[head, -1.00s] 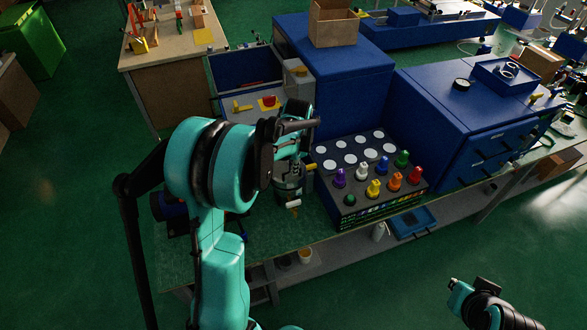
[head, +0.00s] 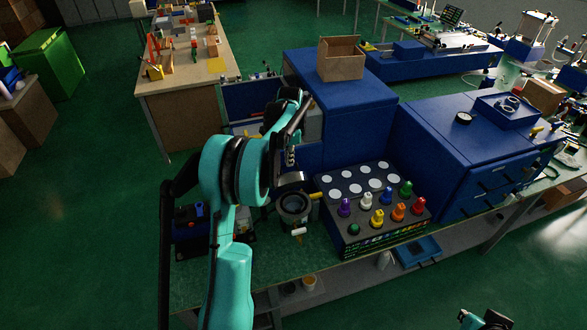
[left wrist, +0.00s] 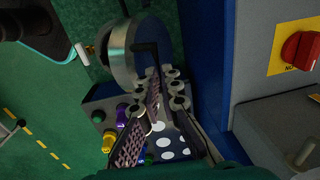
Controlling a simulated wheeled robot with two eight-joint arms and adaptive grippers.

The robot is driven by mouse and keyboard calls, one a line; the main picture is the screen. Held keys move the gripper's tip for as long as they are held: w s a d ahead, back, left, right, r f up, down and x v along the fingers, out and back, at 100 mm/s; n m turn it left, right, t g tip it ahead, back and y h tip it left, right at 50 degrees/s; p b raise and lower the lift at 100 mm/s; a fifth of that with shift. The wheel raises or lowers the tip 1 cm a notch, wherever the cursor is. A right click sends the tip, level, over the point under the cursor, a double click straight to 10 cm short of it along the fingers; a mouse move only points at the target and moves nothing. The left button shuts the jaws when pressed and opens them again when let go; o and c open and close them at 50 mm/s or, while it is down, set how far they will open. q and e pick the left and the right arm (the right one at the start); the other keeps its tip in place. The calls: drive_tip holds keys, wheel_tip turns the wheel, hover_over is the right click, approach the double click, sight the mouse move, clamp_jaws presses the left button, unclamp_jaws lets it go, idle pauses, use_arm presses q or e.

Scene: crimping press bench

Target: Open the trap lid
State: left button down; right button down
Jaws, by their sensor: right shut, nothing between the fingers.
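The trap (head: 294,207) is a small round metal cup with a dark centre, at the bench's front edge left of the knob box in the head view. A silver curved piece (head: 289,179) shows just above it; I cannot tell whether this is its lid. In the left wrist view a silver metal ring (left wrist: 122,50) is close, upper left of the fingers. My left gripper (head: 291,157) is above and behind the cup, partly hidden by my arm. Its fingers (left wrist: 160,140) are apart with nothing clearly held. My right gripper (head: 490,319) is at the bottom edge, partly cut off, shut and away from the bench.
A black box with coloured knobs (head: 378,232) stands right of the trap. Blue cabinets (head: 340,95) stand behind. A red switch on a yellow plate (left wrist: 300,49) is at the right in the wrist view. A dark blue device (head: 190,228) sits left of my arm.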

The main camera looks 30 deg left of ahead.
sight(284, 152)
use_arm(q)
drive_tip(key=w+a, duration=0.1)
drive_tip(key=w+a+f, duration=0.1)
drive_tip(key=a, duration=0.1)
drive_tip(key=w+a+f, duration=0.1)
drive_tip(key=shift+w+a+f, duration=0.1)
drive_tip(key=shift+w+a, duration=0.15)
drive_tip(key=shift+w, duration=0.1)
use_arm(e)
drive_tip(key=shift+w+a, duration=0.15)
use_arm(q)
drive_tip(key=shift+w, duration=0.1)
drive_tip(key=c, duration=1.9)
unclamp_jaws()
drive_tip(key=shift+w+a+f, duration=0.35)
drive_tip(key=shift+a, duration=0.05)
drive_tip(key=shift+s+d+r, duration=0.2)
drive_tip(key=shift+r, duration=0.15)
use_arm(e)
drive_tip(key=shift+w+a, duration=0.15)
drive_tip(key=shift+w, duration=0.05)
